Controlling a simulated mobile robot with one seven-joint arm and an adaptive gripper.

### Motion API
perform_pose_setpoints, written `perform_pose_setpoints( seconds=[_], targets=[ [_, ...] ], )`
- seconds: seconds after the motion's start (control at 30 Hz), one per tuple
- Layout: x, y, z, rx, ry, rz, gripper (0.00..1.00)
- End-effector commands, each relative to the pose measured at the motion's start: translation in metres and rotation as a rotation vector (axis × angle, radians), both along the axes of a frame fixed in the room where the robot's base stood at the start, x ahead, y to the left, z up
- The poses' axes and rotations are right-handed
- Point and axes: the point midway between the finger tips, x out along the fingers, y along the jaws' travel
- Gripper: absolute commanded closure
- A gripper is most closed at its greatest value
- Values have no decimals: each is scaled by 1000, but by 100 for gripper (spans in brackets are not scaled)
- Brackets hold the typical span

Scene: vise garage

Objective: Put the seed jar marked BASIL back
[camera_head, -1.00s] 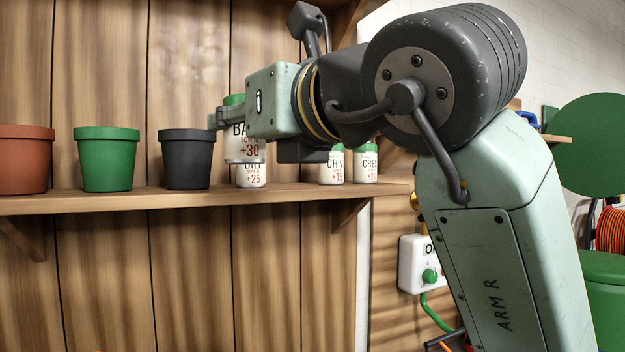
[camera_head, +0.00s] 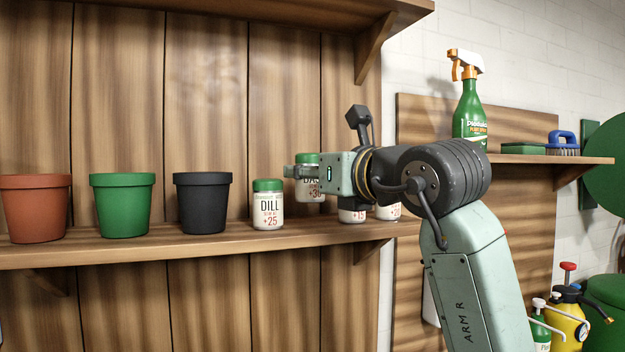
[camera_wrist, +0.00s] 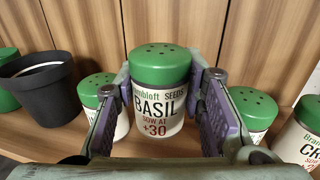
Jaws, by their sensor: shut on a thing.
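The BASIL seed jar (camera_wrist: 158,95) is white with a green lid and the mark "+30". My gripper (camera_wrist: 160,110) is shut on it, with a purple-padded finger on each side. In the head view the jar (camera_head: 309,190) is held upright, partly hidden by my gripper (camera_head: 305,172). It appears raised a little above the wooden shelf (camera_head: 130,248). The DILL jar (camera_head: 268,205) stands on the shelf to its left. Two more jars stand to the right, one marked +15 (camera_head: 352,215), the other (camera_head: 388,212) partly hidden by my arm.
A black pot (camera_head: 203,205), a green pot (camera_head: 123,208) and a terracotta pot (camera_head: 36,210) stand left of DILL. An upper shelf (camera_head: 300,15) runs overhead. A spray bottle (camera_head: 470,110) stands on the right shelf. Room shows between DILL and the +15 jar.

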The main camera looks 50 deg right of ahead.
Motion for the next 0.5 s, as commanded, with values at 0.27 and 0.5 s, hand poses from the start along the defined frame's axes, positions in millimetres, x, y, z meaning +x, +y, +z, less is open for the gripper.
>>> perform_pose_setpoints(
  seconds=[0.27,0.5],
  targets=[
    [7,-13,-12,2,0,1,93],
    [7,-13,-36,1,1,1,93]
  ],
)
